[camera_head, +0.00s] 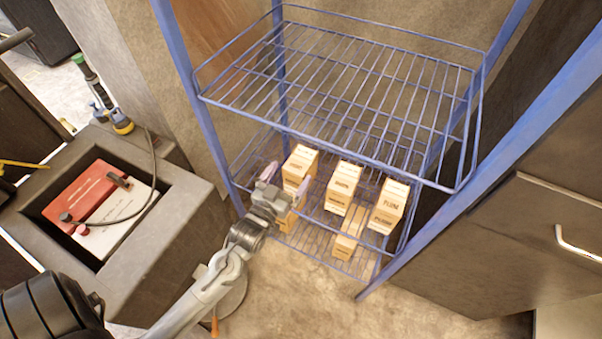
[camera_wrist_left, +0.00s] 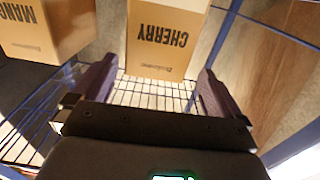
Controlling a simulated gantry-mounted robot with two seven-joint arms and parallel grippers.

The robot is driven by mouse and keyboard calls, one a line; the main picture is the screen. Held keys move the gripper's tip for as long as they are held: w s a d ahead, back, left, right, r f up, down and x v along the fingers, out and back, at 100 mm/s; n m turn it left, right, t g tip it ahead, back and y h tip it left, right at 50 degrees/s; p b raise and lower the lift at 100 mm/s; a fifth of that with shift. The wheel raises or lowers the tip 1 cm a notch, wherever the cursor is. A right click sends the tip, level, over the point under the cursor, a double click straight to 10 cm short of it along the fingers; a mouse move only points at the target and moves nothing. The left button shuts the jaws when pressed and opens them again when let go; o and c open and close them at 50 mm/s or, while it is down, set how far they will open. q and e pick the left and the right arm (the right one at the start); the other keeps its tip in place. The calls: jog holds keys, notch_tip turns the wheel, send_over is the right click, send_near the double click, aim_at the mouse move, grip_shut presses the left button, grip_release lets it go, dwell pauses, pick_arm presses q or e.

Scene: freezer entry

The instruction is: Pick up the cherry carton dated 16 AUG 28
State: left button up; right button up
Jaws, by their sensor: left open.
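A tan carton (camera_wrist_left: 165,40) printed CHERRY shows upside down in the left wrist view, straight ahead between the fingers. In the head view it appears to be the leftmost carton (camera_head: 301,162) on the middle wire shelf. My left gripper (camera_head: 287,179) reaches in from the left at the shelf's front edge. Its dark purple fingers (camera_wrist_left: 158,72) are open, spread about as wide as the carton, with wire shelf showing between them and it. The small print on the carton is too small to read, so its date cannot be told. My right gripper is not in view.
A MANGO carton (camera_wrist_left: 45,30) stands beside the cherry one, and a PLUM carton (camera_head: 390,205) farther right. Another carton (camera_head: 348,236) sits lower. The empty top wire shelf (camera_head: 340,95) overhangs them. Blue rack posts (camera_head: 190,100) flank the shelves. A grey bin (camera_head: 140,235) stands left.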

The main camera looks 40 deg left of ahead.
aim_at(300, 159)
pick_arm(q)
jog(key=shift+w+a, duration=0.2)
jog(key=shift+w, duration=0.45)
jog(key=shift+w+b, duration=0.35)
jog(key=shift+w, duration=0.05)
jog(key=b+x, duration=0.1)
jog(key=x, duration=0.2)
jog(key=shift+w+d, duration=0.15)
jog(key=shift+d, duration=0.05)
jog(key=shift+w+a+r+b, duration=0.15)
jog(key=shift+w+b, duration=0.2)
jog(key=shift+w, duration=0.3)
jog(key=shift+s, duration=0.1)
grip_shut()
